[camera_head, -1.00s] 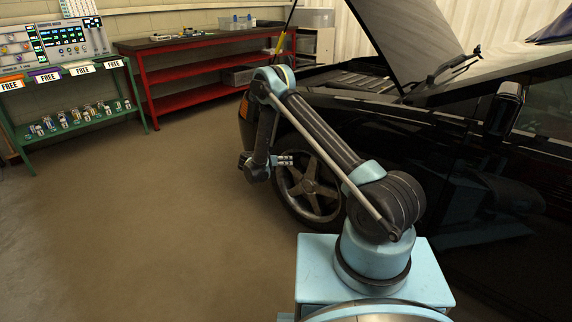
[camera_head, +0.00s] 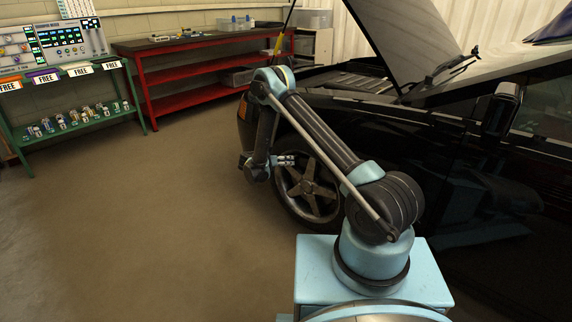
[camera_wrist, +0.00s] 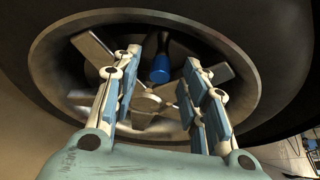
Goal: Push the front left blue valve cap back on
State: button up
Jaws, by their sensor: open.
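The blue valve cap (camera_wrist: 160,69) shows in the wrist view, on a dark stem that comes down from the upper rim of the wheel. I cannot tell how far it sits on the stem. My gripper (camera_wrist: 166,62) is open, and the cap appears between its two fingers, near the fingertips. No contact with either finger is visible. In the head view my gripper (camera_head: 287,160) is in front of the car's wheel (camera_head: 310,188), pointing at it from the left. The cap cannot be made out in the head view.
The wheel's spokes (camera_wrist: 92,50) and rim lie close around my fingers. The black car (camera_head: 450,155) with its hood raised fills the right side. A red workbench (camera_head: 190,75) and a green stand (camera_head: 80,125) are at the back. The floor to the left is clear.

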jog(key=v, duration=1.2)
